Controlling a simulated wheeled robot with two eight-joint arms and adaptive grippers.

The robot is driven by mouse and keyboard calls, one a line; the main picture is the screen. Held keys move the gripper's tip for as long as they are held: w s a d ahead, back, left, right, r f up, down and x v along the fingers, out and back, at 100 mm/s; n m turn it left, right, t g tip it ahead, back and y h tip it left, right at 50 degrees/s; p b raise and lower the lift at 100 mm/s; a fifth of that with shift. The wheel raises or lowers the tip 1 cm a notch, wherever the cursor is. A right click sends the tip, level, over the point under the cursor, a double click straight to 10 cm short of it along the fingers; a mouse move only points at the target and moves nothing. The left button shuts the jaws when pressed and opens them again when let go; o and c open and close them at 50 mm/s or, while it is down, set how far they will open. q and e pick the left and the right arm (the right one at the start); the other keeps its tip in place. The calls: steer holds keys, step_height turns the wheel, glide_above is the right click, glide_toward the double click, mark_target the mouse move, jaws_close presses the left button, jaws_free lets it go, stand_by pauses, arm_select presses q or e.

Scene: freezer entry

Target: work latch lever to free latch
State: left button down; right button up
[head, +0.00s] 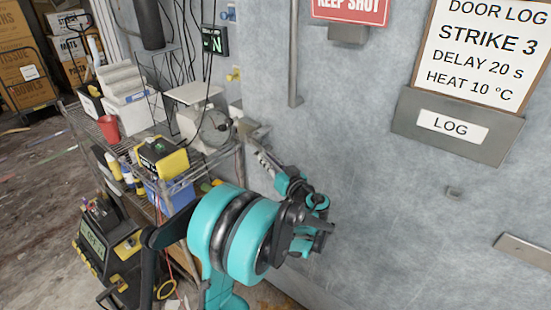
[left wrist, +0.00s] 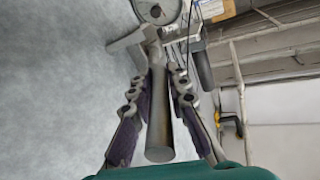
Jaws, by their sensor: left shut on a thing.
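The latch lever (left wrist: 159,115) is a grey round bar in the left wrist view. It runs from a metal bracket (left wrist: 135,40) toward the camera, between the two fingers of my left gripper (left wrist: 158,85). The gripper is shut on the bar, with a jointed finger along each side. In the head view my left gripper (head: 268,163) reaches to the grey latch (head: 253,132) at the left edge of the grey freezer wall. Gripper and arm hide most of the lever there. Whether the latch is free cannot be told. My right gripper is not in view.
A wire shelf (head: 190,178) left of the latch holds a scale (head: 192,93), a yellow-black device (head: 162,158) and a red cup (head: 107,127). A log holder (head: 457,128) hangs on the wall at right. The wall between holder and latch is mostly bare.

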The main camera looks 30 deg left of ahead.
arm_select(q)
steer(key=shift+s+a, duration=0.15)
steer(key=shift+s, duration=0.05)
steer(key=c, duration=1.5)
jaws_free()
steer(key=v, duration=1.2)
steer(key=shift+s, duration=0.1)
steer(key=v, duration=0.9)
steer(key=shift+w, duration=0.3)
